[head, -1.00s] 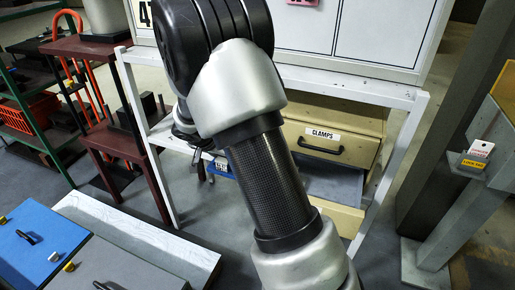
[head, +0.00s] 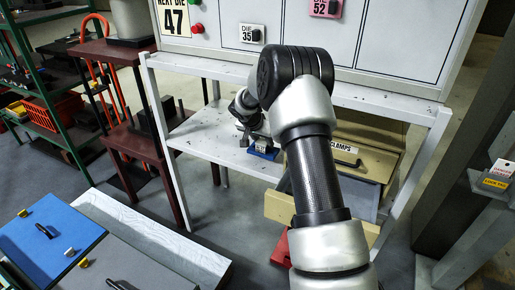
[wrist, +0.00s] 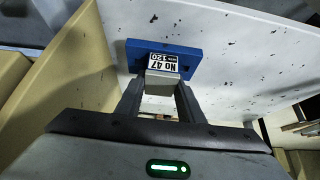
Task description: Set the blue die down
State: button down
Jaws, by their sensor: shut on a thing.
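The blue die (head: 263,152) is a flat blue block with a white label, at the white shelf below the cabinets. In the wrist view the die (wrist: 135,54) is held upside down in the picture, with "No 47" on its label. My gripper (wrist: 160,88) is shut on the pale block at the die's near side, between its two dark fingers. In the head view my gripper (head: 246,134) is partly hidden by my wrist. The speckled white shelf (wrist: 235,60) lies behind the die; I cannot tell whether they touch.
A beige "CLAMPS" drawer unit (head: 375,150) stands close to the right of the die, with a drawer pulled out. White shelf legs (head: 162,150) frame the space. A sign reading "NEXT DIE 47" (head: 172,18) hangs above. The shelf left of the die is clear.

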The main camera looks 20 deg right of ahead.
aim_at(265, 144)
jog(key=shift+w+d+r, duration=0.2)
jog(key=shift+w+d, duration=0.3)
jog(key=shift+w, duration=0.1)
jog(key=shift+f+b, duration=0.4)
jog(key=shift+f, duration=1.3)
jog(key=shift+f, duration=0.15)
jog(key=c, duration=1.2)
grip_release()
jog(key=shift+f, duration=0.15)
